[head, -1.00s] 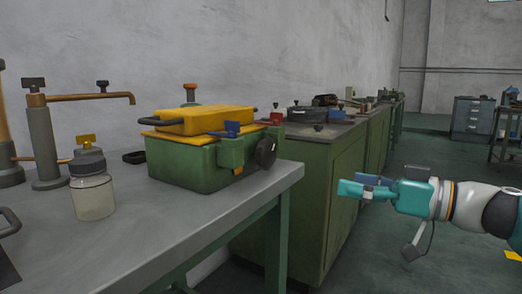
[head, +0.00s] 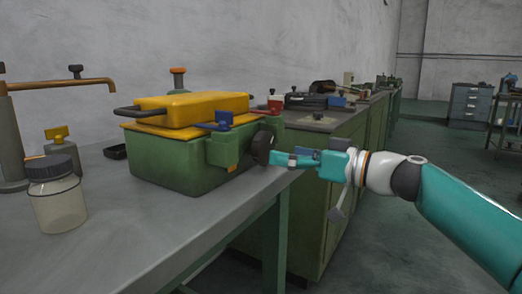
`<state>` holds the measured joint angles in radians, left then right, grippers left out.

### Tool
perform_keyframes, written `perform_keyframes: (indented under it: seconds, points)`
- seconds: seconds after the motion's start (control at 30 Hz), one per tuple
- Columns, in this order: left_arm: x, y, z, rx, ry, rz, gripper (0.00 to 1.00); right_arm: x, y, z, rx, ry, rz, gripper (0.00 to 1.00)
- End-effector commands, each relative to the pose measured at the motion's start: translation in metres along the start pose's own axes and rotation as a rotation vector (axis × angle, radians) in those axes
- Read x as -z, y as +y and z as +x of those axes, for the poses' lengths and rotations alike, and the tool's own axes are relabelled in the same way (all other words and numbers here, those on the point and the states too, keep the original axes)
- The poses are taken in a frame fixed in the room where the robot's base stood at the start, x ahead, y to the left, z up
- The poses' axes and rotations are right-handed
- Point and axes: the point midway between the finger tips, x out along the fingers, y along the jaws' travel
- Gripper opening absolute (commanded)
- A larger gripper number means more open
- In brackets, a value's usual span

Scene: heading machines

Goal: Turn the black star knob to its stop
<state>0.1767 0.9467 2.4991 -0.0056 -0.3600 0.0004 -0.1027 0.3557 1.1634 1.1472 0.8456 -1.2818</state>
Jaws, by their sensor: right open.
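The black star knob (head: 263,147) sits on the right-hand end of a green box (head: 170,165) with a yellow lid (head: 192,108). The box stands on the grey bench near its right edge. My right gripper (head: 283,158) is open, with its teal fingers pointing left at the knob. Its fingertips are right beside the knob and overlap its right edge in the head view; I cannot tell whether they touch it. My left gripper is not in view.
A blue lever (head: 222,121) and an orange tab stand on the box front. A lidded jar (head: 56,195) and a grey post with a copper spout (head: 18,140) stand at left. A green cabinet (head: 318,185) stands behind. The bench front is clear.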

Motion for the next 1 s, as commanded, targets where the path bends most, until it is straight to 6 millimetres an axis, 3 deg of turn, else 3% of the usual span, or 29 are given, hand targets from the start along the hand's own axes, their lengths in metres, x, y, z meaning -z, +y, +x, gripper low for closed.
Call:
perform_keyframes:
  seconds: [0.1, 0.3, 0.73, 1.0]
  points:
    - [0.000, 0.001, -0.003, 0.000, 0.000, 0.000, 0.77, 0.000, -0.001, 0.025, 0.002, -0.002, -0.001, 0.99]
    - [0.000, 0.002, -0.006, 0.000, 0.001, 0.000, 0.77, 0.001, 0.000, 0.050, 0.000, 0.000, -0.001, 0.99]
    - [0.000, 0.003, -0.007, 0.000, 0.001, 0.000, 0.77, 0.000, 0.001, 0.058, -0.002, 0.000, -0.001, 0.99]
    - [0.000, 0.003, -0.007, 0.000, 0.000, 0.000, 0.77, 0.000, 0.001, 0.058, -0.003, 0.000, -0.001, 0.54]
